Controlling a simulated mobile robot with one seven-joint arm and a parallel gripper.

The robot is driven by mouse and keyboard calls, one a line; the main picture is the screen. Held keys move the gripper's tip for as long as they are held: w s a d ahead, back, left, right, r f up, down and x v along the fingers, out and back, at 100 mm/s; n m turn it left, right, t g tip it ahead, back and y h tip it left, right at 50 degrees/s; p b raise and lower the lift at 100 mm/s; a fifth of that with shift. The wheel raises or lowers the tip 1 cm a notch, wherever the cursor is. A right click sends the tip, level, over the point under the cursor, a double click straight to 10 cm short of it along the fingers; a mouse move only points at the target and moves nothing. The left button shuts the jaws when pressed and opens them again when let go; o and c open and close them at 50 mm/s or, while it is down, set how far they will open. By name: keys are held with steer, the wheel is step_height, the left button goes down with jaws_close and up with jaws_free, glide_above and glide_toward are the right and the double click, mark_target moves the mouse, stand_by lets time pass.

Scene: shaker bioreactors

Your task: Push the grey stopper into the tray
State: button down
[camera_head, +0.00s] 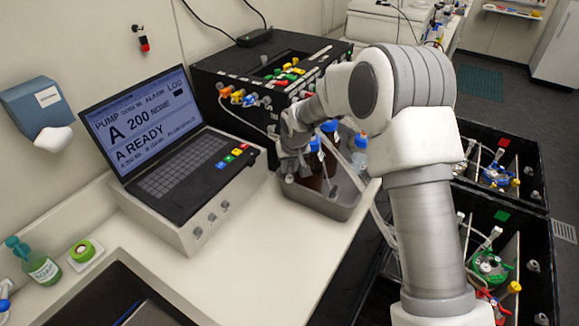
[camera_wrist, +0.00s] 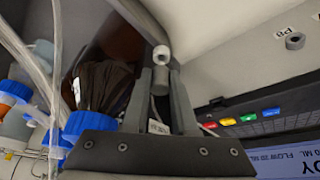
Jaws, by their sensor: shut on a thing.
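The metal tray (camera_head: 335,208) stands on the white bench, right of the laptop-like console. It holds brown bottles with blue caps (camera_head: 315,144). My gripper (camera_head: 290,172) is at the tray's left side, pointing down. In the wrist view, my gripper (camera_wrist: 160,84) is shut on a small grey cylinder, which looks like the grey stopper (camera_wrist: 160,76). A pale ring-shaped end shows just beyond it. A brown bottle (camera_wrist: 105,70) and blue caps (camera_wrist: 80,124) are close to the left of the fingers. In the head view the stopper is hidden or too small to tell.
The console (camera_head: 180,150) with screen, coloured keys and front knobs is close on the left. A black pump box (camera_head: 245,85) stands behind. Clear tubes (camera_wrist: 52,60) hang near the bottles. The bench front (camera_head: 260,270) is clear. Black crates (camera_head: 500,215) stand to the right.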

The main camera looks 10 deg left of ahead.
mark_target(291, 182)
steer(key=shift+f+b, duration=0.7)
steer(key=shift+b, duration=0.1)
stand_by(1.0)
steer(key=shift+s+d+f+b, duration=0.2)
steer(key=shift+s+f+b, duration=0.15)
steer(key=shift+f+b, duration=0.3)
stand_by(0.3)
steer(key=shift+s+d+f+b, duration=0.15)
steer(key=shift+f+b, duration=0.5)
steer(key=shift+b, duration=0.2)
steer(key=shift+s+d+f+b, duration=0.1)
steer(key=shift+d+f+b, duration=0.05)
steer(key=shift+f+b, duration=0.55)
stand_by(1.6)
steer(key=shift+w+a+f, duration=0.1)
steer(key=shift+w+a, duration=0.05)
steer(key=shift+w, duration=0.05)
steer(key=c, duration=0.6)
jaws_free()
steer(key=shift+w+a+f, duration=0.2)
steer(key=shift+w+a, duration=0.05)
steer(key=shift+w, duration=0.15)
steer(key=v, duration=1.8)
steer(key=shift+b, duration=0.3)
